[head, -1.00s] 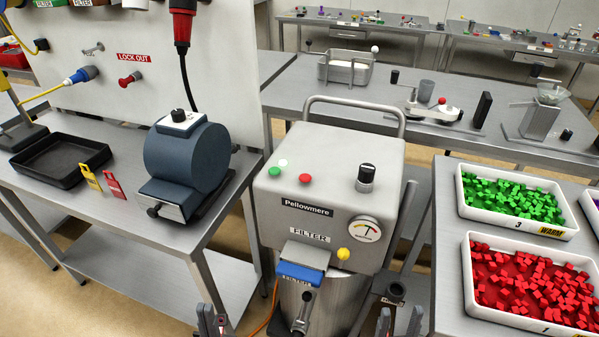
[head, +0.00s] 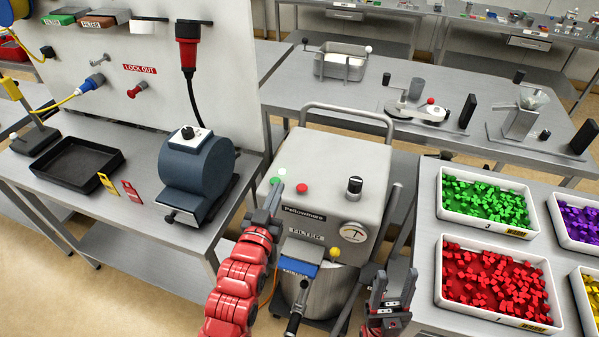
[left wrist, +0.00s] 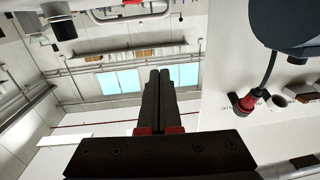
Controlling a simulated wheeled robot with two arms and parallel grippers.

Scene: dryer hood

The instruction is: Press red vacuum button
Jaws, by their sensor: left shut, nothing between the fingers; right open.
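The vacuum unit (head: 331,183), labelled Pellowmere, stands in the middle of the head view. Its red button (head: 302,188) is on the top left, beside a green button (head: 275,181) and a white one (head: 281,171). My left gripper (head: 277,190) is shut and empty, its tips close to the green button and left of the red one. I cannot tell whether they touch the panel. The left wrist view also shows its closed fingers (left wrist: 154,96), but no buttons. My right gripper (head: 392,280) is open and empty, low in front of the unit's right side.
A black knob (head: 354,187), a gauge (head: 354,232) and a yellow knob (head: 335,253) are on the unit. A blue-grey motor (head: 197,165) stands on the left bench. Trays of green (head: 437,202) and red pieces (head: 440,285) stand at the right.

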